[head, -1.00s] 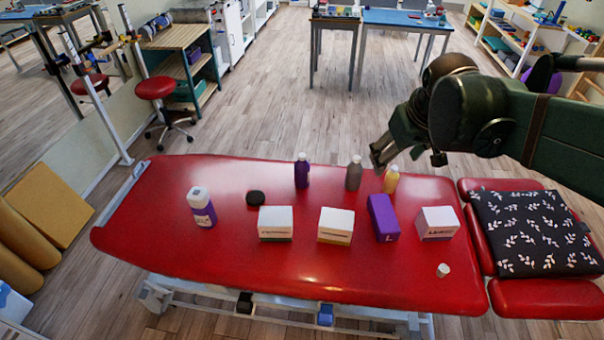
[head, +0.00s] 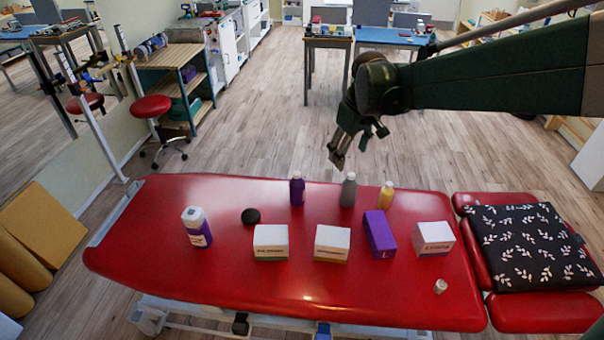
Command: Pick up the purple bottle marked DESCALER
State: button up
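A dark purple bottle (head: 297,190) with a grey cap stands upright near the far edge of the red treatment table (head: 130,250). Its marking is too small to read. A larger white-capped bottle with a purple label (head: 197,228) stands at the table's left, its lettering also unreadable. My gripper (head: 338,157) hangs in the air near the table's far edge, up and to the right of the dark purple bottle and apart from it. I see nothing held in it. Its finger gap is not clear.
A grey bottle (head: 348,190) and a yellow bottle (head: 386,196) stand right of the dark purple one. In front are white boxes (head: 271,243), a purple box (head: 379,234), a black round object (head: 251,216) and a small white item (head: 440,286). The table's left end is clear.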

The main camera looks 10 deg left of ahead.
aim_at(297, 173)
jog(key=w+a+f+n+g, duration=0.1)
jog(key=w+a+f+n, duration=0.1)
jog(key=w+a+f, duration=0.3)
jog(key=w+a+f+n+g, duration=0.1)
jog(key=w+a+f, duration=0.4)
jog(key=f, duration=0.5)
jog(key=w+a+f+n+g, duration=0.1)
jog(key=w+a+f+n, duration=0.1)
jog(key=w+a+f, duration=0.3)
jog(key=shift+a+f+n+h, duration=0.15)
jog(key=shift+a+f+n, duration=0.05)
jog(key=shift+a+f, duration=0.65)
jog(key=shift+a+f+n+h, duration=0.2)
jog(key=shift+a+f, duration=0.4)
jog(key=shift+a, duration=0.3)
jog(key=shift+w+a+f, duration=0.1)
jog(key=shift+a+f, duration=0.05)
jog(key=shift+f, duration=0.15)
jog(key=shift+f, duration=1.25)
jog(key=shift+f, duration=0.1)
jog(key=shift+f+b, duration=0.3)
jog(key=shift+f, duration=2.25)
